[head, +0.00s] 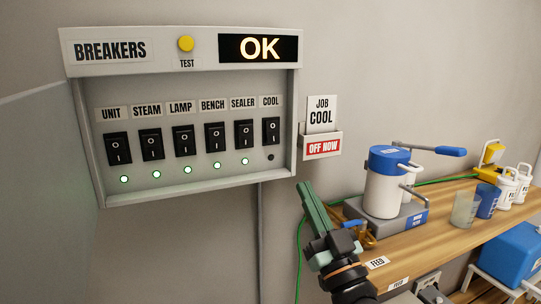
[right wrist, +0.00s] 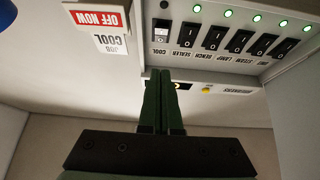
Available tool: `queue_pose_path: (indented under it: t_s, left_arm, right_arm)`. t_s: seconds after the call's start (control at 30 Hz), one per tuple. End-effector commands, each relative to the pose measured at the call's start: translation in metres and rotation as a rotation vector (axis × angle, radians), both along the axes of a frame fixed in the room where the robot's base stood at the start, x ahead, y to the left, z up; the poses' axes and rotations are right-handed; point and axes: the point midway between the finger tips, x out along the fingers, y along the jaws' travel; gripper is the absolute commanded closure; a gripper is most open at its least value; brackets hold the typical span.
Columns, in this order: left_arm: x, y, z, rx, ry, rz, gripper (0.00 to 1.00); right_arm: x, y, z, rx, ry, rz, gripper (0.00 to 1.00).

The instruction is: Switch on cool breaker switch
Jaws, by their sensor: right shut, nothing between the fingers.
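The cool breaker switch (head: 271,131) is the black rocker at the right end of the breaker panel (head: 225,182). Its lamp (head: 271,157) is dark. It also shows in the right wrist view (right wrist: 160,33), upside down, where its rocker face looks tilted differently from its neighbours. My right gripper (head: 305,190) has green fingers pressed together and empty. In the head view it is below and right of the switch, clear of the panel. In the right wrist view its fingertips (right wrist: 165,74) point toward the panel near the COOL label. My left gripper is not in view.
The other breaker switches (head: 182,142) have lit green lamps. The display (head: 258,48) reads OK, beside a yellow TEST button (head: 186,43). A job card (head: 321,115) reads COOL above an OFF NOW tag (head: 323,147). A wooden bench (head: 440,237) with a blue-lidded pot (head: 384,188) stands right.

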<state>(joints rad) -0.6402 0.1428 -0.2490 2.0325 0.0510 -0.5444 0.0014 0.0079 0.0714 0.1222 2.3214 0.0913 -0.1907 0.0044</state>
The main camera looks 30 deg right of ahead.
Motion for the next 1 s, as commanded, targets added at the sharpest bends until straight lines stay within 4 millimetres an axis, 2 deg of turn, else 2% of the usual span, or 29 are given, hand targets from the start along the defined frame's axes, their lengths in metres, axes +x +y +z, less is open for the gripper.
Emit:
queue_pose_path:
  t_s: [0.47,0.67,1.0]
  left_arm:
    - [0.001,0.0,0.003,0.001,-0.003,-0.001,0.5]
    - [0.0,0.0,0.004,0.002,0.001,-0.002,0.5]
    - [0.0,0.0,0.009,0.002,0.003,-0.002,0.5]
  right_arm:
    - [0.005,0.0,0.005,0.001,-0.004,0.001,1.0]
    - [0.028,-0.002,0.022,0.0,-0.005,0.0,1.0]
    - [0.081,-0.005,0.056,0.0,-0.004,0.0,1.0]
